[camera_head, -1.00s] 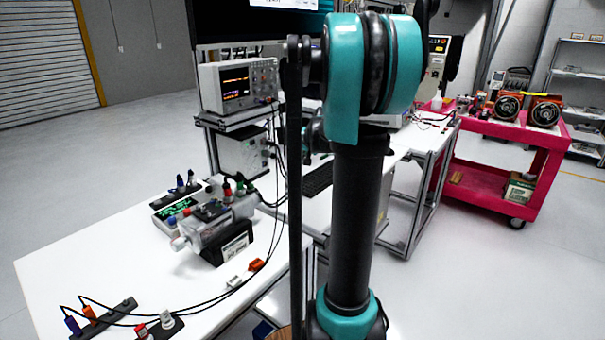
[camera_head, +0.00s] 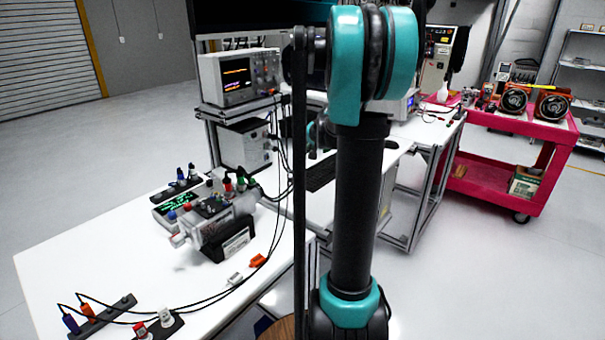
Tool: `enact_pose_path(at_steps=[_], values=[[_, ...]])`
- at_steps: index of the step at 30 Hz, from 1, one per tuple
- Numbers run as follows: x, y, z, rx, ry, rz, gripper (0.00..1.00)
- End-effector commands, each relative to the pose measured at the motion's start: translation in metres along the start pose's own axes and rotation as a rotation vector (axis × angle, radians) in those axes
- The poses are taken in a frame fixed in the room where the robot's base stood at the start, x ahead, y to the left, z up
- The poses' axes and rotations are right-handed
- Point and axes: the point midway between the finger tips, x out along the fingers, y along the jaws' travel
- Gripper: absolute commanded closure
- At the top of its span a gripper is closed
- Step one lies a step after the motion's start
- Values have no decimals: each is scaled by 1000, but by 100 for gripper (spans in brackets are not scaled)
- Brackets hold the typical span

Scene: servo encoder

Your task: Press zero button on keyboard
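The black keyboard (camera_head: 320,174) lies on the white desk behind my arm. Only a part of it shows to the left of my arm's dark column; the rest is hidden. Single keys, the zero button among them, are too small to make out. My teal and black arm stands upright in the middle of the view. My gripper cannot be made out; it is hidden behind the arm or out of the picture, so its distance to the keyboard cannot be told.
An oscilloscope (camera_head: 238,78) stands on a shelf left of the keyboard, with a large monitor (camera_head: 262,18) above. A servo test unit (camera_head: 222,225) and cables lie on the white table (camera_head: 80,260) at front left. A pink cart (camera_head: 505,172) stands at right.

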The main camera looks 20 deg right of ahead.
Motion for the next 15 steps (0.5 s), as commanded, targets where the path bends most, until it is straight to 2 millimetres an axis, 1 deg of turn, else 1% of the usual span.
enact_pose_path(at_steps=[3, 9, 15], values=[[12, 9, 8, 0, 0, 0, 100], [29, 21, 21, 0, 0, 0, 100], [39, 28, 28, 0, 0, 0, 100]])
